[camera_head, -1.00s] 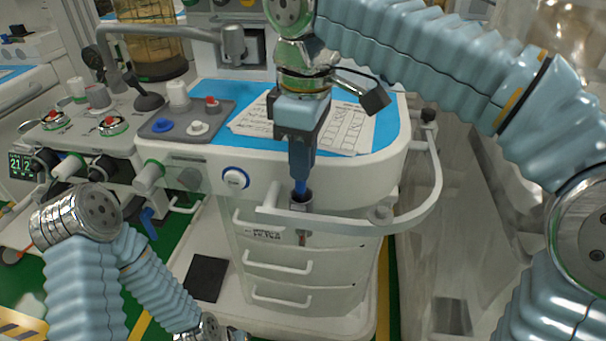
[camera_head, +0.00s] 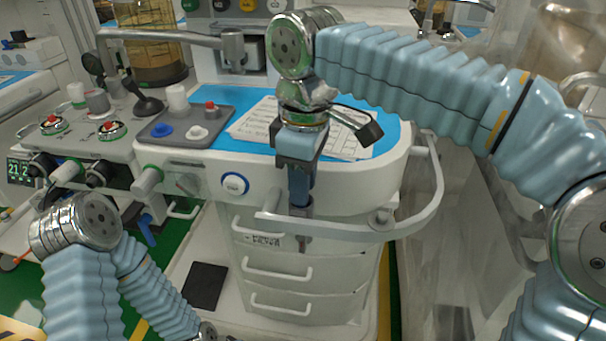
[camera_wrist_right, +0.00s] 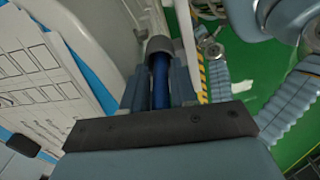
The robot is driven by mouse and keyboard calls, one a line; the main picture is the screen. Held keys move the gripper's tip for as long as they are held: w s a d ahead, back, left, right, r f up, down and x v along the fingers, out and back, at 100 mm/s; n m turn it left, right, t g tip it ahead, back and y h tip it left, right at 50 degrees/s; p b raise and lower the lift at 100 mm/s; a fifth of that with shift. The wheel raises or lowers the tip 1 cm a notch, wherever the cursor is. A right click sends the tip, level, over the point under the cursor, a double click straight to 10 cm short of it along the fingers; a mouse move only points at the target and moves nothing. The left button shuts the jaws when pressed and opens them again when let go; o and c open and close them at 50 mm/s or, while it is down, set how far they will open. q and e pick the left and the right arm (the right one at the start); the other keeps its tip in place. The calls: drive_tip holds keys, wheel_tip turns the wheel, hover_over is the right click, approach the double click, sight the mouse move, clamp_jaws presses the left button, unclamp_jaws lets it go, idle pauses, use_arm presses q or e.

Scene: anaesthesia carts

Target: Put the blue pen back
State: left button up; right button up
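My right gripper (camera_head: 301,200) points straight down at the front edge of the cart, over the rail. In the right wrist view its fingers (camera_wrist_right: 161,75) lie along both sides of the blue pen (camera_wrist_right: 161,85) and appear closed on it. The pen's far end is at the mouth of a dark round holder (camera_wrist_right: 158,46) and seems to be inside it; how deep is hidden. In the head view the holder (camera_head: 301,211) is mostly covered by the fingertips. My left gripper is out of view; only its arm shows at lower left.
The white cart (camera_head: 330,183) has a curved front rail (camera_head: 420,222) and drawers below. A printed sheet (camera_head: 258,120) lies on its blue top (camera_head: 385,115). A grey tray with knobs (camera_head: 160,135) stands to the left.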

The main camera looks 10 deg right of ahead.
wheel_tip(320, 180, up, 12)
drive_tip(key=shift+d+f+p, duration=0.1)
drive_tip(key=shift+f+p, duration=0.15)
drive_tip(key=shift+p, duration=1)
drive_tip(key=shift+s+r, duration=0.1)
drive_tip(key=shift+r, duration=0.3)
